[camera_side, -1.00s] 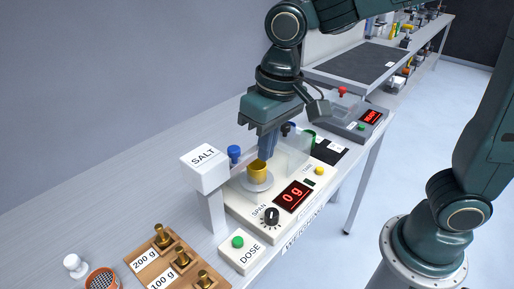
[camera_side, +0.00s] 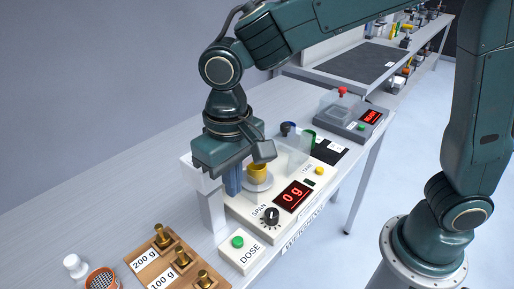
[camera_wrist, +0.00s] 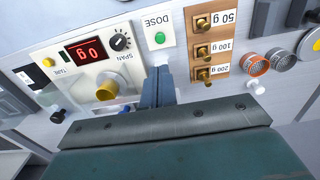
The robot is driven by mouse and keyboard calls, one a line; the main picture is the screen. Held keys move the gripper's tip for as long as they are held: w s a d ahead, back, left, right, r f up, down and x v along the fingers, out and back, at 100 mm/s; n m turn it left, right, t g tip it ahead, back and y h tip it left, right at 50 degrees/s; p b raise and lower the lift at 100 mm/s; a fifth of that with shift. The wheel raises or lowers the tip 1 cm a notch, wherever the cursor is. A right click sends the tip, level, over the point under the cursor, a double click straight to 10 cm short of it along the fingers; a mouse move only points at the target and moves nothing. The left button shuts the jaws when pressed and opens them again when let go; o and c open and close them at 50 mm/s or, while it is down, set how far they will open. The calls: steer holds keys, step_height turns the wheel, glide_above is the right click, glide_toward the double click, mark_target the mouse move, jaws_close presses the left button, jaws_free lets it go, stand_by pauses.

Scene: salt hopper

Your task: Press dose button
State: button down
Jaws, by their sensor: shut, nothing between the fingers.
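The green dose button (camera_side: 238,242) sits on a white block labelled DOSE at the front of the bench. It also shows in the wrist view (camera_wrist: 160,38), beyond my fingertips. My gripper (camera_side: 233,192) is shut and empty. It points down above the bench, beside the salt hopper post (camera_side: 211,213) and behind the dose button, apart from it. The hopper's SALT head is mostly hidden behind my gripper. A yellow cup (camera_side: 257,170) stands on the weighing pan (camera_side: 259,184). The scale display (camera_side: 293,196) reads 0 g in red.
A black SPAN knob (camera_side: 271,215) and a yellow TARE button (camera_side: 319,171) are on the scale. A wooden block (camera_side: 152,262) holding brass weights lies left of the dose block, with an orange-rimmed mesh container (camera_side: 102,281) beyond it.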

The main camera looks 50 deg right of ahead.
mark_target(239, 240)
steer(key=shift+f, duration=0.1)
step_height(239, 240, down, 14)
steer(key=shift+r, duration=0.1)
stand_by(0.6)
stand_by(0.3)
steer(key=shift+s+f, duration=0.1)
steer(key=shift+f, duration=1.05)
steer(key=shift+d+r, duration=0.1)
step_height(239, 240, up, 14)
steer(key=shift+w+r, duration=0.2)
steer(key=shift+r, duration=0.05)
stand_by(0.6)
